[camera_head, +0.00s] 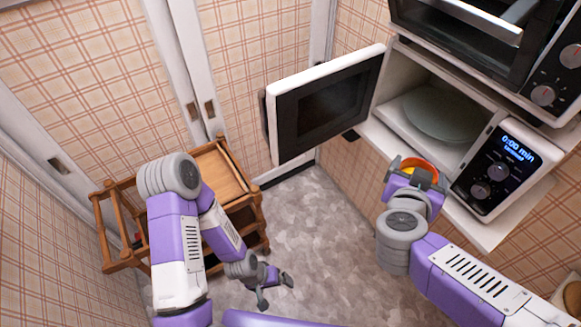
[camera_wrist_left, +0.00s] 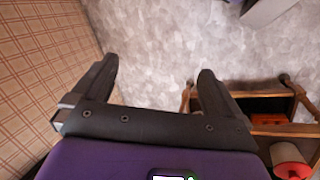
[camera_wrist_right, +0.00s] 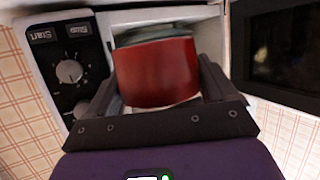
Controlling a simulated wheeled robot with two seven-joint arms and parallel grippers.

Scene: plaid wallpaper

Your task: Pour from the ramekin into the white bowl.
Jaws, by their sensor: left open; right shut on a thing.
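My right gripper (camera_head: 416,177) is shut on the red ramekin (camera_head: 415,163), holding it in front of the open microwave. The ramekin's orange-red rim shows in the head view. In the right wrist view its red side (camera_wrist_right: 157,72) sits between the fingers; its contents cannot be made out. My left gripper (camera_head: 276,290) is open and empty over the grey floor; its spread fingers also show in the left wrist view (camera_wrist_left: 158,70). I cannot clearly identify the white bowl. A partly cut-off pale round thing (camera_head: 571,297) shows at the lower right edge of the head view.
The microwave (camera_head: 480,212) has its door (camera_head: 326,100) swung open to the left and a glass plate (camera_head: 440,113) inside. An oven (camera_head: 470,42) sits above it. A wooden trolley (camera_head: 222,172) stands left, partly behind my left arm. Free floor (camera_head: 318,228) lies between.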

